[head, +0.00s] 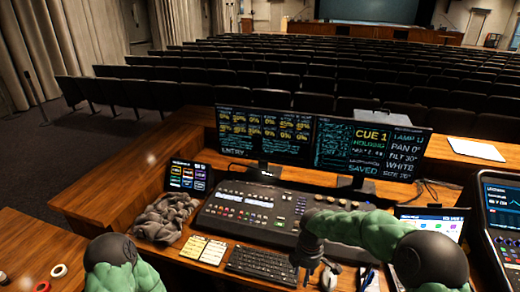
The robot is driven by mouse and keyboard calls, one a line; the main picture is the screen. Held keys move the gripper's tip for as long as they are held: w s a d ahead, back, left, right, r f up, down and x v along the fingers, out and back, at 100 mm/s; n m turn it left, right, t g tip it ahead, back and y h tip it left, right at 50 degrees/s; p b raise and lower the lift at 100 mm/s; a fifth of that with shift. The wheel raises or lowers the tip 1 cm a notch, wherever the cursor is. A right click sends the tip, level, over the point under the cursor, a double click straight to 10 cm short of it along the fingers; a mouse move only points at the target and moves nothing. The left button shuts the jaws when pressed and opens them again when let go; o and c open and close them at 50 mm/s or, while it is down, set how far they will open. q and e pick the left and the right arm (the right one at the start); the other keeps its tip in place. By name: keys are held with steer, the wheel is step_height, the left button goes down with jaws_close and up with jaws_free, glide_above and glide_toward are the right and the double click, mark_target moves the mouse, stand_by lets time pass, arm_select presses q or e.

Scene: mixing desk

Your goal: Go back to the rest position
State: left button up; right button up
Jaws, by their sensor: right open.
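My right arm comes in from the lower right and reaches left over the front of the mixing desk (230,215). My right gripper (312,270) hangs at its end, pointing down beside the right end of the black keyboard (262,264). It is open, and I see nothing held in it. Of my left arm, only a green and black part shows at the bottom left. My left gripper is out of the frame.
Two monitors (264,135) stand behind the desk. A laptop (432,222) and a large console (503,225) are at right. Tape rolls (59,270) lie on the left table.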

arm_select(q)
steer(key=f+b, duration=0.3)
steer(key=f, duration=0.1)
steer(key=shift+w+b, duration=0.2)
steer(key=shift+b, duration=0.2)
arm_select(e)
steer(key=s+a+f+m+y, duration=0.2)
steer(key=s+f+m, duration=0.7)
steer(key=s+f, duration=0.2)
steer(key=s+a+f+m+y, duration=0.2)
steer(key=s+f+m, duration=0.8)
steer(key=s+f, duration=0.2)
step_height(320, 180, down, 3)
steer(key=shift+a+r+m+t, duration=0.2)
steer(key=shift+a+m+t, duration=0.1)
steer(key=shift+a+t, duration=0.1)
